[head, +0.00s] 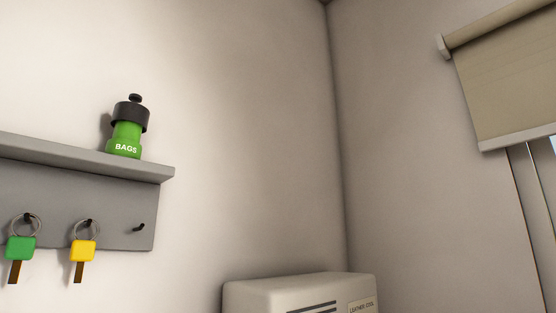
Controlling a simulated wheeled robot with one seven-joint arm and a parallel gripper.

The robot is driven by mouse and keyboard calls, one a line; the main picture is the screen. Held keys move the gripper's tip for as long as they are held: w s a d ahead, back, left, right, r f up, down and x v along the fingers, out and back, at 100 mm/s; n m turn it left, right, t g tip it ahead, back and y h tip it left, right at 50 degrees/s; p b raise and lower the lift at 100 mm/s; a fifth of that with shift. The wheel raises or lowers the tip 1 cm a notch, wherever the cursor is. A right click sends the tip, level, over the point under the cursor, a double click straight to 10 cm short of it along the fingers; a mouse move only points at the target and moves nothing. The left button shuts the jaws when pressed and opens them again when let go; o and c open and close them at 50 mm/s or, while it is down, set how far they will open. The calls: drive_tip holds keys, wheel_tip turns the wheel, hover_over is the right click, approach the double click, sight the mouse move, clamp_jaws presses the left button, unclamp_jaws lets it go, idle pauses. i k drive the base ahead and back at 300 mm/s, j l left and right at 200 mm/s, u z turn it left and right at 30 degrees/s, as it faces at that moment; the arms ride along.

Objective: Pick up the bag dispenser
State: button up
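The bag dispenser (126,134) is a green bottle-like holder with a black cap and knob and the white word "BAGS". It stands upright near the right end of a grey wall shelf (150,171) at the left of the head view. Its front is fully visible and nothing touches it except the shelf under it. My gripper is not in view.
Below the shelf, a hook board holds a green key (20,248) and a yellow key (83,251); a third hook (139,228) is empty. A white box-like unit (255,295) stands low in the middle. A roller blind (505,70) hangs at right.

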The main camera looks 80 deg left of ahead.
sight(124, 141)
drive_tip(key=u, duration=0.9)
drive_tip(key=k+u, duration=0.1)
drive_tip(key=u, duration=0.3)
drive_tip(key=l+u, duration=0.1)
drive_tip(key=u, duration=0.35)
drive_tip(key=k+u, duration=0.1)
drive_tip(key=u, duration=1.25)
drive_tip(key=j+u, duration=0.1)
drive_tip(key=u, duration=0.3)
drive_tip(key=j+z, duration=0.1)
drive_tip(key=j, duration=0.15)
